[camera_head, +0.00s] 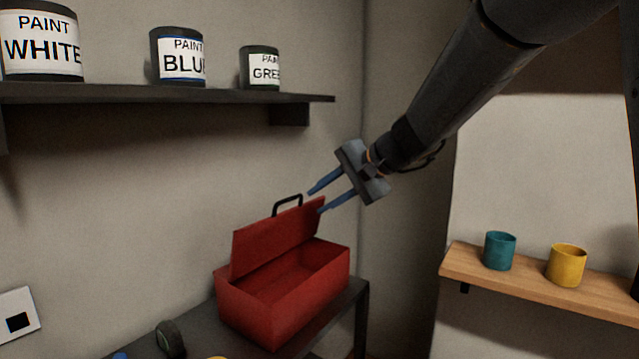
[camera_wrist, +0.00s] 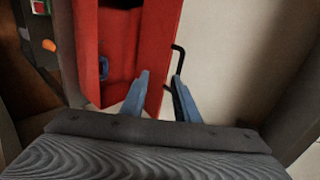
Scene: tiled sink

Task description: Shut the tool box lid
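The red tool box (camera_head: 268,310) stands on a dark table, and its inside shows. Its red lid (camera_head: 278,236) is raised and tilted up along the wall side, with a black handle (camera_head: 287,203) on it. My gripper (camera_head: 315,202) is open, with its two blue fingers pointing left and down near the lid's upper right corner. In the wrist view, the fingers (camera_wrist: 160,92) are apart, close to the red lid (camera_wrist: 160,55) and the black handle (camera_wrist: 176,68). I cannot tell whether a finger touches the lid.
A dark shelf (camera_head: 200,96) above holds white, blue and green paint cans. A wooden shelf (camera_head: 540,282) at right holds a teal cup (camera_head: 499,251) and a yellow cup (camera_head: 566,265). A dark round object (camera_head: 170,338) lies left of the box.

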